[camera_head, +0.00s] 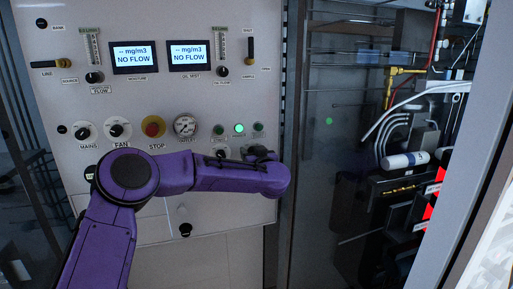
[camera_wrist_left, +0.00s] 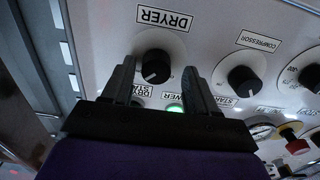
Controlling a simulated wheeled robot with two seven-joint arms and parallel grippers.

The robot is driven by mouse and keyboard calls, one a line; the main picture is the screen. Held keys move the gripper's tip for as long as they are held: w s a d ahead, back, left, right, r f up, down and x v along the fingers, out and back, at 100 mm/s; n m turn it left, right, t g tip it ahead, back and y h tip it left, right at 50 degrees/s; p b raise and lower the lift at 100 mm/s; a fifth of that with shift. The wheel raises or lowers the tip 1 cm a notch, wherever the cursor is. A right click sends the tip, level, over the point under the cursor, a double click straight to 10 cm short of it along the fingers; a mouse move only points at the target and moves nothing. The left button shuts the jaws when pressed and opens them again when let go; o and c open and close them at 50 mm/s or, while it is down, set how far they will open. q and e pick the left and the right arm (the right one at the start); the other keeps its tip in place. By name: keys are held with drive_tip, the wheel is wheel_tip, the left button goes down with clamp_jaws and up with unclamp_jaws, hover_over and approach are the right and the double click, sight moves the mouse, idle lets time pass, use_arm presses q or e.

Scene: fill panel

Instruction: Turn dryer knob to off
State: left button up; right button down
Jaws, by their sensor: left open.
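The dryer knob (camera_wrist_left: 155,67) is a round black knob on a white disc, beside the DRYER label in the left wrist view. A white mark on it points toward the bottom of that picture, slightly left. My left gripper (camera_wrist_left: 159,72) is open, with one black finger on each side of the knob. I cannot tell whether either finger touches it. In the head view my left gripper (camera_head: 262,153) is at the panel's lower right, and my purple arm hides the dryer knob there. My right gripper is not in view.
The compressor knob (camera_wrist_left: 242,80) is close to the right finger in the wrist view. A lit green button (camera_head: 239,128) is just above the gripper in the head view. The red stop button (camera_head: 153,126) and a gauge (camera_head: 186,125) are to the left. An open cabinet with hoses is at right.

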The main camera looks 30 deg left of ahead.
use_arm(q)
drive_tip(key=shift+w+d, duration=0.25)
drive_tip(key=shift+d, duration=0.05)
drive_tip(key=shift+c, duration=0.9)
drive_tip(key=c, duration=0.9)
